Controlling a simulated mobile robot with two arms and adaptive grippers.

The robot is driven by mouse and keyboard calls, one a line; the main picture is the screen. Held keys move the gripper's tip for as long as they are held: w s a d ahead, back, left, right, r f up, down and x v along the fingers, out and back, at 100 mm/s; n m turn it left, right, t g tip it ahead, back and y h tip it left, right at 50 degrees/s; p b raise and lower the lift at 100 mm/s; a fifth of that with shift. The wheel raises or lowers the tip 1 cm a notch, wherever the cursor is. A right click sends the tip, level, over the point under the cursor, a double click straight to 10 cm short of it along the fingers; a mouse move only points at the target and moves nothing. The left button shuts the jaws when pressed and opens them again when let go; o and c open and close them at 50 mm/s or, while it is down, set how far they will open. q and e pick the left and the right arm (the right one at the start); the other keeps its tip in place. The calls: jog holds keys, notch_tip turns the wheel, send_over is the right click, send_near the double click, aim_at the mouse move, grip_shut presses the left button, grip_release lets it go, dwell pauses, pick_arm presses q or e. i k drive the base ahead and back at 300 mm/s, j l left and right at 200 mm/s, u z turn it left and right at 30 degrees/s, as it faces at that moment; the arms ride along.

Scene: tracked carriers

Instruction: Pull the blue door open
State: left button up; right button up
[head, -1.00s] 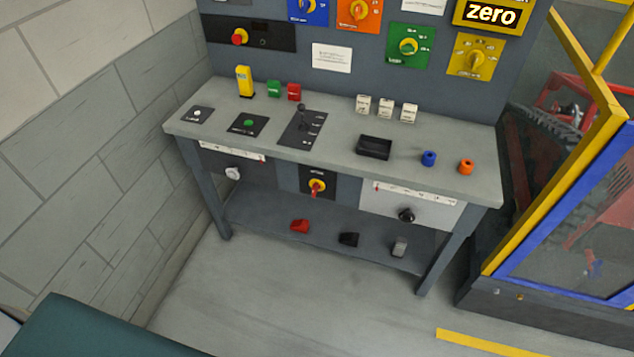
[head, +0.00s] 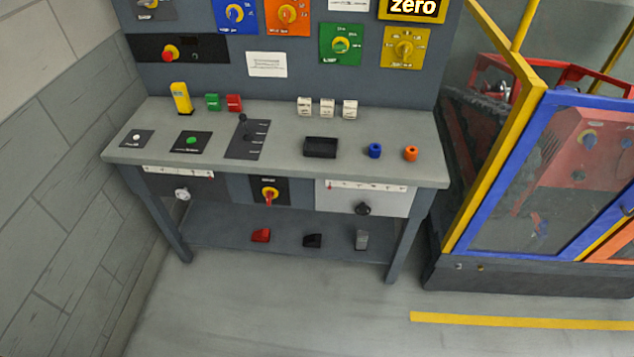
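The blue door (head: 577,103) is a blue-framed panel with a see-through pane, set in the yellow-framed enclosure at the right. It looks shut, with its left edge beside the yellow post. A small dark handle (head: 627,211) shows on the right side of its frame, cut by the picture edge. Red machinery shows through the pane. Neither of my grippers is in the head view.
A grey workbench (head: 280,165) with switches, knobs and small blocks stands left of the enclosure. An orange-framed panel (head: 618,248) adjoins the blue door at the right edge. The floor in front is clear, with a yellow stripe (head: 520,321).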

aim_at(620, 205)
jog(key=z, duration=1.4)
